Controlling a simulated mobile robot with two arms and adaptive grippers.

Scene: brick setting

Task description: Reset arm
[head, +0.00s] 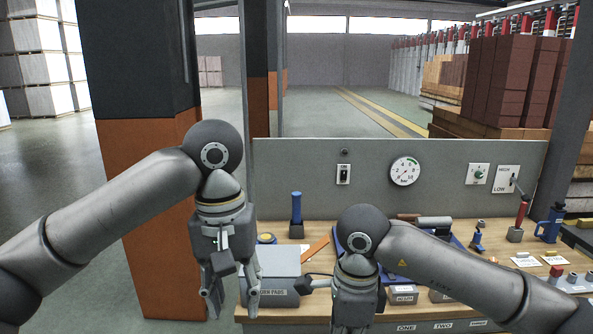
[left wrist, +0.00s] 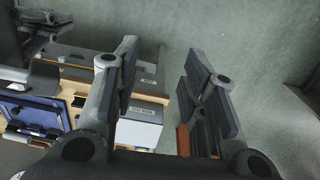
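My left gripper (head: 229,298) hangs pointing down at the left front edge of the workbench, beside a grey box with a label. My right gripper (head: 352,325) hangs over the front of the bench, to the right of the grey box. Its fingertips are cut off by the bottom of the head view, so its opening does not show.
The workbench (head: 285,231) has a grey back panel with a gauge (head: 405,171), switch (head: 343,174) and lever (head: 515,182). The grey box (head: 275,262), a blue-handled tool (head: 296,215) and a blue tray stand near the grippers. An orange and black pillar (head: 150,220) stands at left.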

